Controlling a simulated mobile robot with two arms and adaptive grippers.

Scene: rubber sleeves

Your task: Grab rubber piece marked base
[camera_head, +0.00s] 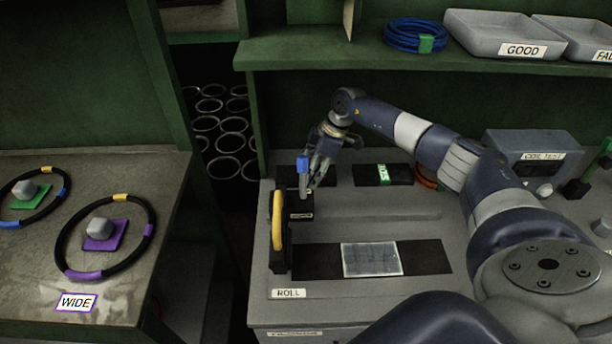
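My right gripper (306,190) points down at the back left of the grey bench, just above a small black block (300,212) with a pale label. Its fingers look close together, but I cannot tell whether they are shut or hold anything. A small blue piece (303,163) shows beside the fingers; whether it is held is unclear. Another black block (382,174) with a green label lies to the right. I cannot read the word "base" on any piece. My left gripper is not in view.
A yellow-edged roller stand (278,220) is just left of the gripper, by the ROLL label (288,293). A clear plate (371,259) lies on a black strip. A coil tester (530,155) stands right. Rings with weights lie on the left table (35,290).

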